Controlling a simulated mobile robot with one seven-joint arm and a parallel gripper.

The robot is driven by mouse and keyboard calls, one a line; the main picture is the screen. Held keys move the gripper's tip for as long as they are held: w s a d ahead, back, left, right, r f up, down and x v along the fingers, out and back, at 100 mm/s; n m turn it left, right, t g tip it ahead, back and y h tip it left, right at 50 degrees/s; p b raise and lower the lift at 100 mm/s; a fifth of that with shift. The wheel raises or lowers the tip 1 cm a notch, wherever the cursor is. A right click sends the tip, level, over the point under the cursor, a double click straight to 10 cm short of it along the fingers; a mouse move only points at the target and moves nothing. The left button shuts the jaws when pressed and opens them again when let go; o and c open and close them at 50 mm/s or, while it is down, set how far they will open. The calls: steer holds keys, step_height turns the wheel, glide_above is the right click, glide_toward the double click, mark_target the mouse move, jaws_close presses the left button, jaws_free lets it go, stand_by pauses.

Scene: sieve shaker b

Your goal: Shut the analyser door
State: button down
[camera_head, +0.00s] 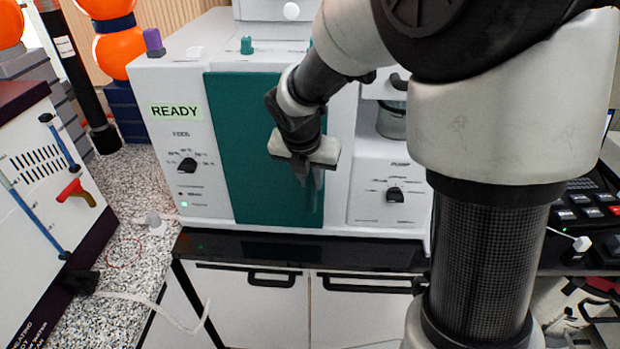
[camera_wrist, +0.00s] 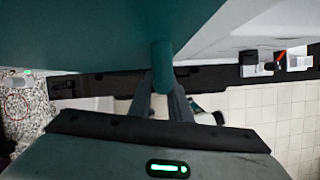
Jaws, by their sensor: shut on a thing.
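The analyser (camera_head: 170,110) is a white bench machine with a "READY" display. Its door is a teal panel (camera_head: 243,140) on the front, and it also fills the top left of the wrist view (camera_wrist: 90,30). The door looks close to the machine's front; I cannot tell whether a gap is left. My gripper (camera_head: 312,190) is in front of the door's right part, fingers pointing down. In the wrist view my gripper (camera_wrist: 162,95) is shut on the teal door handle (camera_wrist: 162,62), a rounded bar. My arm hides the door's upper right in the head view.
A black shelf edge (camera_head: 300,251) runs below the analyser, above white cupboards (camera_head: 255,310). A white heating unit (camera_head: 45,190) with a red handle stands at the left on a speckled worktop (camera_head: 125,200). A button panel (camera_head: 590,212) lies at the right.

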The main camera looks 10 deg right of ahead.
steer(key=shift+w+d+r, duration=0.15)
steer(key=shift+w+d, duration=0.1)
steer(key=shift+w, duration=0.1)
steer(key=c, duration=1.9)
jaws_free()
steer(key=shift+w, duration=0.1)
steer(key=shift+o, duration=1.3)
steer(key=shift+w+d, duration=0.15)
steer(key=shift+s, duration=0.2)
steer(key=v, duration=1.7)
steer(key=shift+s, duration=0.2)
steer(key=s+d+f+m+y, duration=0.1)
steer(key=s+d+m, duration=0.2)
steer(key=s+m, duration=0.5)
steer(key=s+d+f+m+t, duration=0.1)
steer(key=s+d+m, duration=0.3)
steer(key=m, duration=1.9)
steer(key=s+f, duration=0.1)
steer(key=s, duration=0.4)
steer(key=shift+t+y, duration=0.3)
steer(key=shift+y, duration=0.1)
